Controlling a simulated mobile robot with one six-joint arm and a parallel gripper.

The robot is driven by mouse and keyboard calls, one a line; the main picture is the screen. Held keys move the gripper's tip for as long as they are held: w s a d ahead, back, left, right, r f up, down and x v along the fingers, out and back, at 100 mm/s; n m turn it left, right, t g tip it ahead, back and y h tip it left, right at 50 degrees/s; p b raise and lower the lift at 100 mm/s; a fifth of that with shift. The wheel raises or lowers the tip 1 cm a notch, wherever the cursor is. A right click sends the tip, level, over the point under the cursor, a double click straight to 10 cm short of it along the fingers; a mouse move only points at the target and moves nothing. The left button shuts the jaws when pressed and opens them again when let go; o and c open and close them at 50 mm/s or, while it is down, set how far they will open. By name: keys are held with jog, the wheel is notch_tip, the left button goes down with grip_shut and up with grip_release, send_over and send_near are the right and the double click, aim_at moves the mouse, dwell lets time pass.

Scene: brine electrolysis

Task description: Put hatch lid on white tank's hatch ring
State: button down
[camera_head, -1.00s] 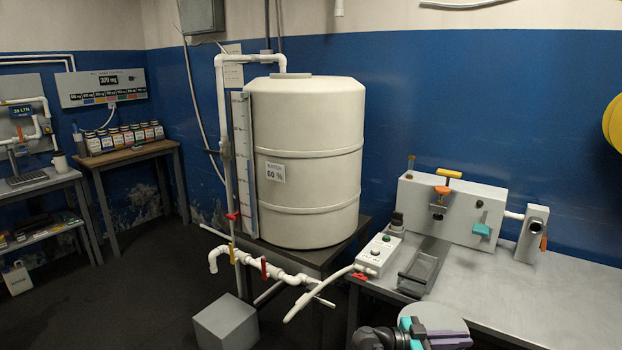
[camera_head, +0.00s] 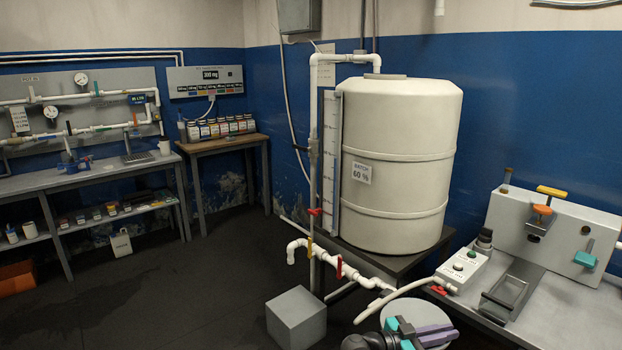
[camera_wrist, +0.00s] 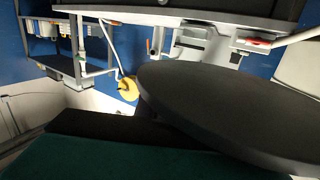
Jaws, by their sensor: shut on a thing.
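The white tank (camera_head: 400,165) stands on a dark stand in the middle-right of the head view. Its hatch ring (camera_head: 385,76) shows edge-on as a low, pale grey rim on the tank's top; its opening cannot be seen. The hatch lid (camera_head: 396,310) is a round grey disc at the bottom of the head view, low and in front of the tank. My gripper (camera_head: 428,334) is shut on it, well below and apart from the ring. In the wrist view the lid (camera_wrist: 235,105) is a large dark disc, tilted in the picture, partly hiding what is behind.
White pipes (camera_head: 330,262) with red and yellow valves run before and beside the tank. A grey block (camera_head: 296,315) sits on the floor. A metal bench (camera_head: 560,305) with a control box (camera_head: 463,268) is at right. Open dark floor (camera_head: 170,290) lies at left.

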jog(key=w+a+r+n+t+y, duration=0.1)
jog(key=w+a+n+t, duration=0.1)
jog(key=a, duration=0.7)
jog(key=w+a+n+t+y, duration=0.2)
jog(key=w+a+t, duration=0.3)
jog(key=a, duration=0.4)
jog(key=shift+r+n, duration=0.4)
jog(key=shift+n, duration=0.2)
jog(key=shift+a, duration=0.15)
